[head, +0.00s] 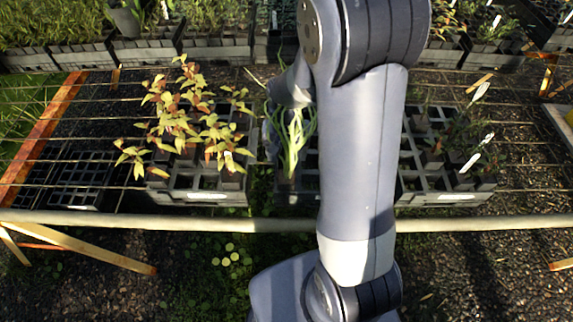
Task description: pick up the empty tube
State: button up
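I cannot pick out the empty tube for certain in the head view. The left tray (200,197) holds seedlings with yellow and reddish leaves. The middle tray (296,198) holds a tall grassy green plant (291,140) and is partly hidden by my arm. The right tray (455,197) holds several dark tubes with sparse plants and some open cells. My arm reaches over the middle tray, and its wrist end drops behind the grassy plant. My gripper's fingers cannot be made out there, so their opening is unclear.
A pale rail (150,220) runs along the bench front. Empty black trays (80,185) sit at far left. Planted crates (145,50) line the back. White labels (470,162) stick up in the right tray. Bare mesh shows between the trays and back row.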

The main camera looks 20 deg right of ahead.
jog(key=shift+f, duration=0.4)
jog(key=shift+c, duration=0.2)
jog(key=c, duration=1.2)
